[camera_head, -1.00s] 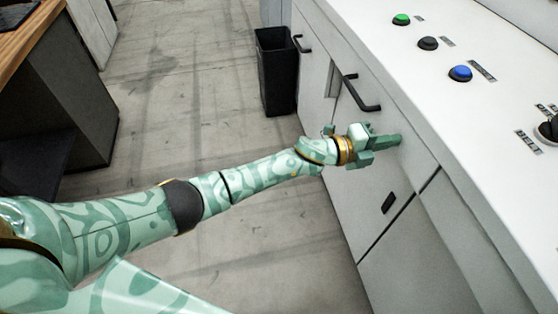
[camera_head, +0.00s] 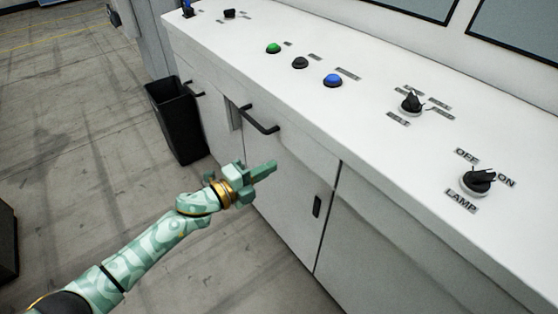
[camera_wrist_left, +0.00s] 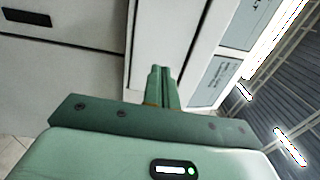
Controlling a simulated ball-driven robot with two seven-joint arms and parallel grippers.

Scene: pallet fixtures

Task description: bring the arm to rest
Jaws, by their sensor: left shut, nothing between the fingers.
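My left arm, patterned in pale green, comes in from the lower left of the head view. Its left gripper (camera_head: 262,172) is shut and empty, in front of the grey cabinet front and below the white worktop. In the left wrist view the closed fingers (camera_wrist_left: 162,88) stand together with nothing between them. They point towards pale cabinet surfaces. My right gripper is not in view.
The white control console (camera_head: 365,125) carries a green button (camera_head: 273,48), a black button (camera_head: 300,63), a blue button (camera_head: 333,81) and a lamp knob (camera_head: 478,180). A black handle (camera_head: 260,120) sticks out near the gripper. A black bin (camera_head: 178,120) stands left on open floor.

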